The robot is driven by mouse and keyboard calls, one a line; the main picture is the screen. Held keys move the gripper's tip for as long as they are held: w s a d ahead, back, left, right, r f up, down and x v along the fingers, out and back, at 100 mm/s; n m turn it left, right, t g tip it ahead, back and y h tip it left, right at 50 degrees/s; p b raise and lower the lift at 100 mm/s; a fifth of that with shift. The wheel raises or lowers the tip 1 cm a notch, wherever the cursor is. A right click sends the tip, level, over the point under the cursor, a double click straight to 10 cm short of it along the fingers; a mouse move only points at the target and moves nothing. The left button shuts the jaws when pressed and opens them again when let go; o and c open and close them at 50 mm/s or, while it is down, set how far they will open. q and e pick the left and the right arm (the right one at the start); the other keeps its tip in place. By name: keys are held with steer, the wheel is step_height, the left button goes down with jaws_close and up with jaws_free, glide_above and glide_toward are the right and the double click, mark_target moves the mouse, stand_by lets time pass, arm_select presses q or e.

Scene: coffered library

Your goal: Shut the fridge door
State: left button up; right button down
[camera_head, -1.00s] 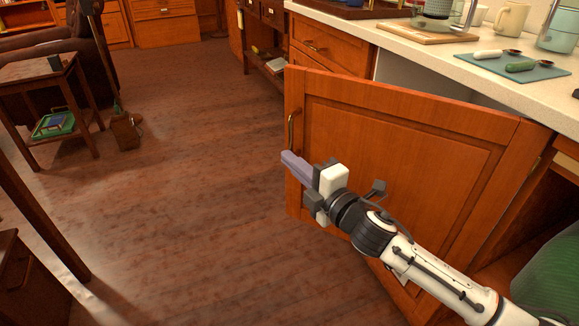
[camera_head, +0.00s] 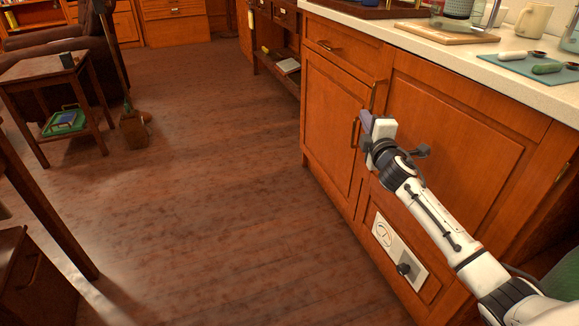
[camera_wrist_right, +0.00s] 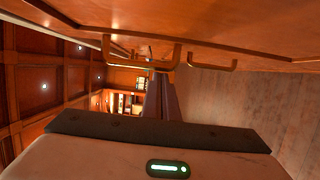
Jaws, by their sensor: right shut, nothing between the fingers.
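The fridge door (camera_head: 465,115) is a wooden panelled door under the counter. It stands in line with the cabinet front, and no opening shows; a very thin gap cannot be ruled out. Its handle (camera_head: 372,98) is at its left edge. My right gripper (camera_head: 366,126) is shut and empty, at the door's left edge close to the handle. In the right wrist view the shut fingers (camera_wrist_right: 161,100) point along the wooden front below two handles. I cannot tell whether they touch the door. My left gripper is not in view.
Left of the door is another cabinet door with a handle (camera_head: 354,133). The countertop (camera_head: 440,48) above holds a cutting board, mat and mugs. The wooden floor (camera_head: 210,190) is open to the left.

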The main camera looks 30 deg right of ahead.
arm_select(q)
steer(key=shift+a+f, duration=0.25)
arm_select(e)
steer(key=shift+d, duration=0.65)
steer(key=shift+a, duration=0.2)
